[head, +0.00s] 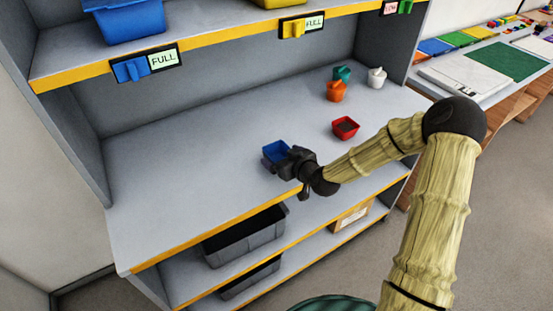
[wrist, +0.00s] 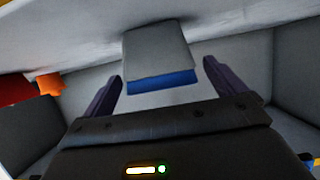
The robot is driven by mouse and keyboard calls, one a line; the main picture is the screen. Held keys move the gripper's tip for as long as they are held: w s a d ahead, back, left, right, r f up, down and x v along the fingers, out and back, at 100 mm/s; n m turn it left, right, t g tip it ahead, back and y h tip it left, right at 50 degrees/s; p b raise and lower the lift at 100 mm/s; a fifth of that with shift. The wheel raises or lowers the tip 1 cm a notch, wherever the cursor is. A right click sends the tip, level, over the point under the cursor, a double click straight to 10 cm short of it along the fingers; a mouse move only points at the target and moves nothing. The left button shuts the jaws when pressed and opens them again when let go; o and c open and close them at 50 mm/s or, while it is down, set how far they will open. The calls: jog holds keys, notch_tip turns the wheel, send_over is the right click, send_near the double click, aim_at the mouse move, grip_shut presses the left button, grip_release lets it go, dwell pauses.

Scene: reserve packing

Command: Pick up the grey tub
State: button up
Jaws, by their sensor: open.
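A small tub with a grey side and blue at its top (wrist: 158,48) lies ahead of my open fingers in the wrist view, lined up between their tips. In the head view the small tub (head: 273,151) shows mostly blue, on the middle shelf near its front edge, partly hidden by my gripper (head: 287,163). My gripper is at the tub's right front side. In the wrist view my gripper (wrist: 164,68) is open, with one finger to each side of the tub. I cannot tell if the fingers touch it.
A red tub (head: 345,128) stands to the right on the shelf (head: 180,165). Orange (head: 336,92), green (head: 342,73) and white (head: 376,77) items stand farther back. Dark grey bins (head: 245,237) sit on lower shelves. The shelf's left side is clear; another shelf (head: 220,45) hangs above.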

aim_at(273, 151)
jog(key=shift+x, duration=1.7)
jog(key=shift+s+f, duration=0.1)
jog(key=shift+s+d, duration=0.1)
jog(key=shift+c, duration=0.5)
jog(key=c, duration=0.9)
